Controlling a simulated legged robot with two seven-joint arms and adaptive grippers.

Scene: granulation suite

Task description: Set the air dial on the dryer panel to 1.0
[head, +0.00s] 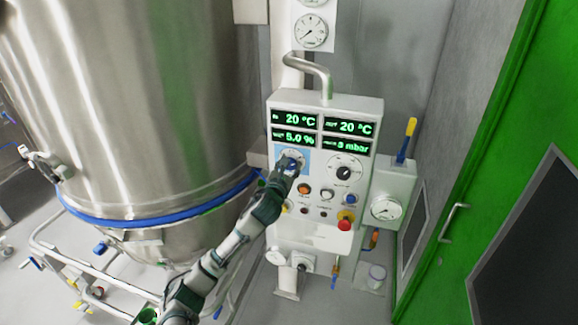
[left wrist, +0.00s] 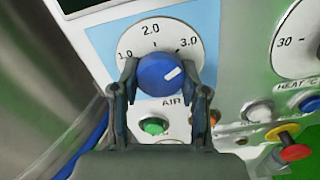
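The air dial is a blue knob (left wrist: 158,76) with a white pointer mark, set on a white scale plate marked 1.0, 2.0 and 3.0. The pointer is turned to the upper right, towards the 3.0 side. The word AIR is printed below it. The dial sits on the dryer panel (head: 327,218), on a light blue patch. My left gripper (left wrist: 163,82) has one finger on each side of the knob, both close against it. In the head view my left gripper (head: 290,168) hides most of the knob. My right gripper is not in view.
The heat dial (head: 345,171) is right of the air dial. Below are small buttons, including a green one (left wrist: 154,126), and a red emergency stop (head: 345,221). A large steel vessel (head: 130,110) stands left. A green door (head: 478,150) is at right.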

